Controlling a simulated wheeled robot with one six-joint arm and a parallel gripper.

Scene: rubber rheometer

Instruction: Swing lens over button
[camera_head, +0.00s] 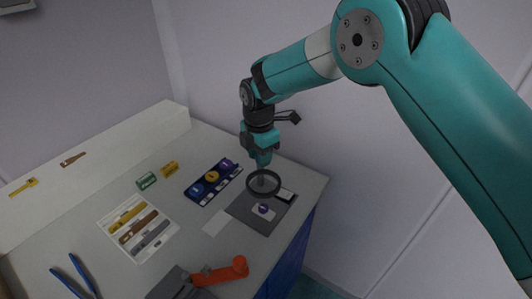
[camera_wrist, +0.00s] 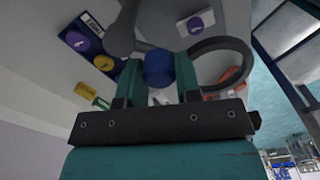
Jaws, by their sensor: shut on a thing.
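The lens is a dark round ring (camera_head: 263,193) on a stand at the right part of the worktop; the ring also shows in the wrist view (camera_wrist: 248,62). The button, a small purple disc (camera_head: 263,209) on a white card, lies just in front of the ring, not under it in the head view; it also shows in the wrist view (camera_wrist: 195,23). My gripper (camera_head: 262,163) points down at the lens. In the wrist view its fingers (camera_wrist: 158,75) are shut on a blue round knob (camera_wrist: 158,62) beside the ring. How the knob joins the lens is partly hidden.
A dark mat (camera_head: 250,222) lies under the card. A blue tray of round pieces (camera_head: 195,190), green and yellow blocks, and a white tool tray (camera_head: 112,216) lie left. An orange-handled tool (camera_head: 235,270) and blue pliers lie near the front.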

